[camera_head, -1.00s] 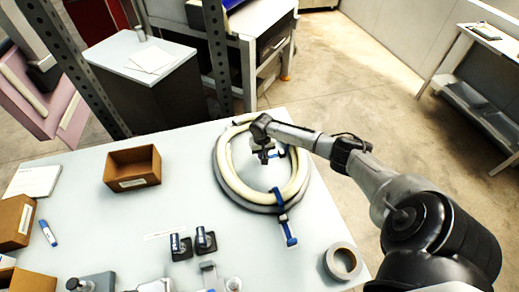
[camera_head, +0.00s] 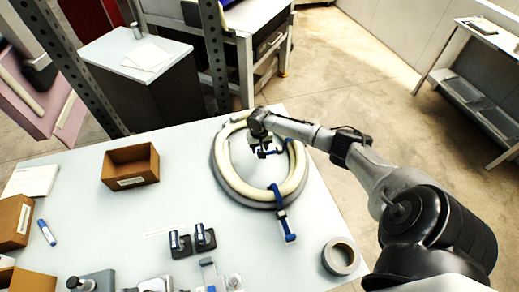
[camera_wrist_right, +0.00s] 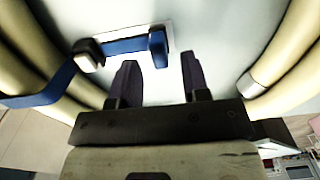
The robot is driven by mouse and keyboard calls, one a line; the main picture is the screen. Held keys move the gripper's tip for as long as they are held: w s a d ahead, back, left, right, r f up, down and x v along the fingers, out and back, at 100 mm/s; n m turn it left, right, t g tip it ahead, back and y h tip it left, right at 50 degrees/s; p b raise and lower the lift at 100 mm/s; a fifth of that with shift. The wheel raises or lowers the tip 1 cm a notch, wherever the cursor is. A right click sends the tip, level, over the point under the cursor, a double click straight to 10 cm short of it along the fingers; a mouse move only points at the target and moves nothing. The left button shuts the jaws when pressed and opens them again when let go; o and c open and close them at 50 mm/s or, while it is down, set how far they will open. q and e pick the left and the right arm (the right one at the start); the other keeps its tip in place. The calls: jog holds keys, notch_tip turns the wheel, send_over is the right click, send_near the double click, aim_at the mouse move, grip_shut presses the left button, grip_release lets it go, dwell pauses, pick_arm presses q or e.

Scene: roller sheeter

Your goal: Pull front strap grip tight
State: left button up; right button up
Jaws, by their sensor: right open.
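A coil of cream and grey hose (camera_head: 224,172) lies on the table. A blue front strap (camera_head: 277,196) wraps its front side, and its blue grip (camera_head: 290,237) lies on the table outside the coil. A second blue strap (camera_head: 289,146) wraps the coil's far right side. My right gripper (camera_head: 264,153) is over the inside of the coil, near the second strap. In the right wrist view its fingers (camera_wrist_right: 159,66) are open and empty, with a blue grip (camera_wrist_right: 125,46) just beyond them, apart from the fingertips. My left gripper is not in view.
A tape roll (camera_head: 340,256) lies at the table's front right. An open cardboard box (camera_head: 130,166) stands farther left. The tabletop between the box and coil is clear.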

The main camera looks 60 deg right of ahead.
notch_tip(320, 180, up, 12)
dwell(0.4)
dwell(0.7)
